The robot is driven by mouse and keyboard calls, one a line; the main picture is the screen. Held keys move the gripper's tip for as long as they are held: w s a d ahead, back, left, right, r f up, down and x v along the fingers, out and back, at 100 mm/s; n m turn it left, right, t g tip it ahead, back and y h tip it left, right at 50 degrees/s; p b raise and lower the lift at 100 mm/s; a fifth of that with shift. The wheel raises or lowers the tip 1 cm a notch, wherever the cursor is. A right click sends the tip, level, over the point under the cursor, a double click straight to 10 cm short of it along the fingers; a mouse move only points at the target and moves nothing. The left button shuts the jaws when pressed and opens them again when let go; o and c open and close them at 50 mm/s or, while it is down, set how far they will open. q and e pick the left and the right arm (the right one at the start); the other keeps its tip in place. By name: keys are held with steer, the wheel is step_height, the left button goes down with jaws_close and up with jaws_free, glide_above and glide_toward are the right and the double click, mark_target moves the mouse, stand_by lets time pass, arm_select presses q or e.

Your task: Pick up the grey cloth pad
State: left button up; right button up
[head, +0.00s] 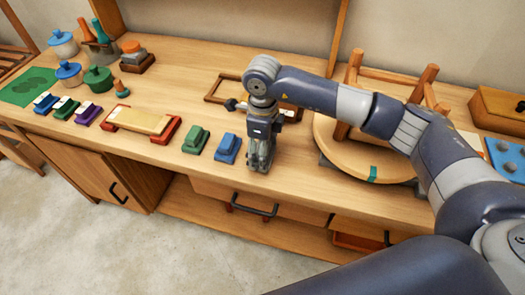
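My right arm comes in from the right, and its gripper (260,160) points down at the bench front, just right of a blue block (228,148). Its fingers look close together, but their gap and anything between them cannot be made out. I cannot clearly identify a grey cloth pad. A small pale flat patch (470,141) lies behind my arm, partly hidden, and I cannot tell what it is. My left gripper is not in view.
An upturned round wooden stool seat (345,155) with legs stands on the wooden bench (185,75). A green block (195,139), a board on red supports (138,120), pots and a green mat (30,87) are left. A wooden box (497,110) is right.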

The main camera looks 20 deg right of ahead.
steer(key=shift+w+r, duration=0.1)
steer(key=shift+r, duration=0.35)
steer(key=shift+s+a+r+b, duration=0.15)
steer(key=shift+r+b, duration=0.2)
steer(key=shift+r, duration=0.15)
steer(key=shift+s+a+r+b, duration=0.1)
steer(key=shift+a+r+b, duration=0.05)
steer(key=shift+r+b, duration=0.25)
steer(key=s+a+r+b, duration=0.1)
steer(key=s+a+b, duration=0.2)
steer(key=s+a, duration=0.7)
steer(key=shift+s+a+r, duration=0.15)
steer(key=shift+a+r, duration=0.25)
steer(key=shift+a, duration=0.3)
steer(key=shift+o, duration=1.1)
steer(key=shift+c, duration=0.5)
